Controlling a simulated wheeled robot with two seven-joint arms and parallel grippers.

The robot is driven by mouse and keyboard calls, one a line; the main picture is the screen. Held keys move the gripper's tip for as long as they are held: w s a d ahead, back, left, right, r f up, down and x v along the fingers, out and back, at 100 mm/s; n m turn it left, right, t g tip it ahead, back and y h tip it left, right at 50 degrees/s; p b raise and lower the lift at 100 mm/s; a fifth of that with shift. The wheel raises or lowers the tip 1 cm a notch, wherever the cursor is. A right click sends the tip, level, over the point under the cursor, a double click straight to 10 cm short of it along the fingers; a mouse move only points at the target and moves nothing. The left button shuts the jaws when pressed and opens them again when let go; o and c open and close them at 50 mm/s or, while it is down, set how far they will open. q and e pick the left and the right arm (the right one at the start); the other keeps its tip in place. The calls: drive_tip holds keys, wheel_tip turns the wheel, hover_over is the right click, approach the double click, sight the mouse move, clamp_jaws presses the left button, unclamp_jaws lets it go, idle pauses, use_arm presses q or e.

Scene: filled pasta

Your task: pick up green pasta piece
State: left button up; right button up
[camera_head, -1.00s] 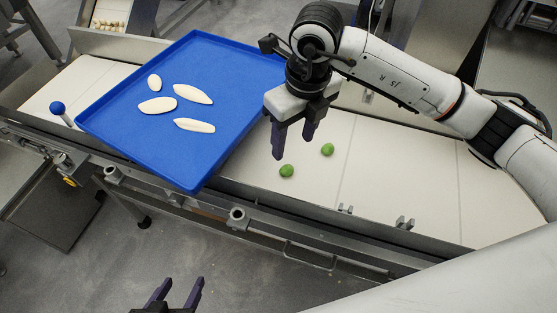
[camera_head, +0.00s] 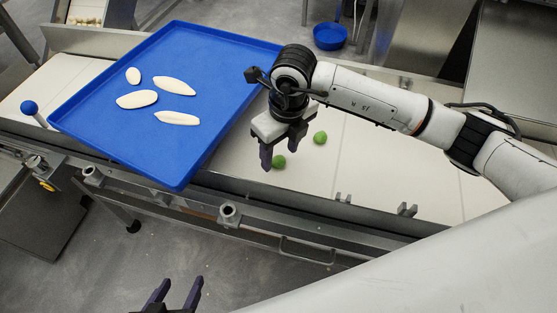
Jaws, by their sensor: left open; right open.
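Two small round green pasta pieces lie on the pale conveyor surface to the right of the tray. The nearer green piece (camera_head: 279,162) is right at the fingertips of my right gripper and partly overlapped by them in the picture. The other green piece (camera_head: 320,138) lies a little further right and back, clear of the fingers. My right gripper (camera_head: 281,157) points down with its dark fingers apart and nothing held. I cannot tell whether the fingers touch the nearer piece. My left gripper (camera_head: 182,281) is open and empty at the bottom, in front of the conveyor.
A blue tray (camera_head: 150,138) with several flat white pasta pieces lies on the conveyor at left. A metal rail with fittings (camera_head: 229,212) runs along the front edge. The pale conveyor (camera_head: 385,185) is clear at right. A blue bowl (camera_head: 330,36) is in the background.

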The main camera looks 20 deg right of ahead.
wheel_tip(320, 180, down, 2)
drive_tip(key=shift+w, duration=0.15)
drive_tip(key=c, duration=1.1)
drive_tip(key=shift+r, duration=0.15)
